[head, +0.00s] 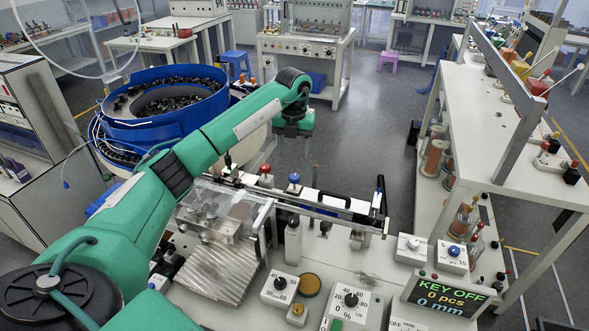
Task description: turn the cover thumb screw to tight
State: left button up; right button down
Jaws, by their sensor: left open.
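My left arm reaches across from the lower left, and its gripper (293,143) hangs fingers down above the far side of the machine table. It is open and empty, apart from everything below it. A clear cover (225,212) sits over the mechanism at the left of the table, partly behind my arm. A red knob (266,169) and a blue knob (294,178) stand behind the cover along the rail. I cannot tell which part is the cover thumb screw, nor how tight it is. My right gripper is not in view.
A blue bowl feeder (165,120) with dark parts stands behind my arm. Dial boxes (279,290) and a display reading KEY OFF (445,294) stand at the table's front. A white shelf bench (500,135) rises at the right. Grey floor (375,120) is clear beyond the table.

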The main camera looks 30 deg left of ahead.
aim_at(294, 176)
pick_arm(q)
jog(key=f, duration=0.2)
jog(key=f+p, duration=0.1)
jog(key=f, duration=0.1)
jog(key=shift+w, duration=0.3)
notch_tip(294, 176, down, 5)
jog(key=shift+s+r+p, duration=0.1)
jog(key=shift+r+p, duration=0.05)
jog(key=shift+p, duration=0.75)
jog(key=shift+f, duration=0.4)
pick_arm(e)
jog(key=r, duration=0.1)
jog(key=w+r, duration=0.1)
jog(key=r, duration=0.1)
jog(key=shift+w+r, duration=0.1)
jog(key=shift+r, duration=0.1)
